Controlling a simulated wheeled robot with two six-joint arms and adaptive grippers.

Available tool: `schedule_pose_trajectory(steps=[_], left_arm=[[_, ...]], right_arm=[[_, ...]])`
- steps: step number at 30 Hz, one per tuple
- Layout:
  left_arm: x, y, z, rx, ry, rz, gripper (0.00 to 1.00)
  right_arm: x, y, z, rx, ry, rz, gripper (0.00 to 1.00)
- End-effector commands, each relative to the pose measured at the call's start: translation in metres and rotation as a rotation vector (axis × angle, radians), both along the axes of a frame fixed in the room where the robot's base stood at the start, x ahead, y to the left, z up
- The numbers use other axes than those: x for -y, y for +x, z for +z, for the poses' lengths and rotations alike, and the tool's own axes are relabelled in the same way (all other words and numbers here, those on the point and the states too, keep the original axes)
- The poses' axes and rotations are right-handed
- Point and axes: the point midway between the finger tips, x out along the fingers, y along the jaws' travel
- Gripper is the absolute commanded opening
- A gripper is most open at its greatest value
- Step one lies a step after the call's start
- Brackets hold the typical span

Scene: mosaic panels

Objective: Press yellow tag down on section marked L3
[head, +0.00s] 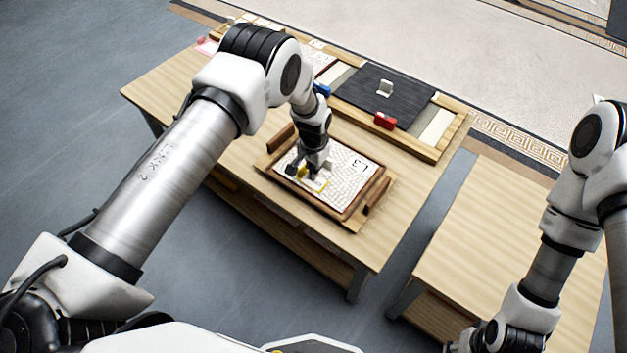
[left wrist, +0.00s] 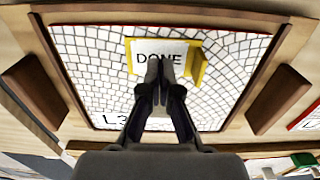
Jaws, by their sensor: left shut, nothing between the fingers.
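The yellow tag (head: 320,186) is a white card marked DONE with yellow edges. It lies on the white mosaic panel marked L3 (head: 347,163), which sits in a brown wooden tray (head: 375,200) on the table. In the left wrist view the tag (left wrist: 200,66) is near the panel's far edge, and the L3 lettering (left wrist: 112,118) is at the near left. My left gripper (head: 313,174) is shut and empty, its fingertips (left wrist: 160,66) over the tag's lettering; I cannot tell whether they touch it. My right gripper (head: 482,343) is partly cut off at the bottom edge.
The tray has raised wooden handles (left wrist: 280,100) on both sides. Behind it, a wooden frame (head: 445,145) holds a dark board (head: 365,95) with a red block (head: 385,121); a blue block (head: 322,89) is nearby. A second table (head: 490,225) stands right, across a gap.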

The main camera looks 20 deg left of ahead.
Motion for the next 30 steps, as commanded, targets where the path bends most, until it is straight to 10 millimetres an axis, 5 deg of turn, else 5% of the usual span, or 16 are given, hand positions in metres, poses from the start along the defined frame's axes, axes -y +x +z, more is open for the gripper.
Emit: schedule_pose_trajectory(steps=[30], left_arm=[[0.000, 0.000, -0.018, 0.000, 0.000, 0.000, 0.00]], right_arm=[[0.000, 0.000, -0.015, 0.000, 0.000, 0.000, 0.40]])
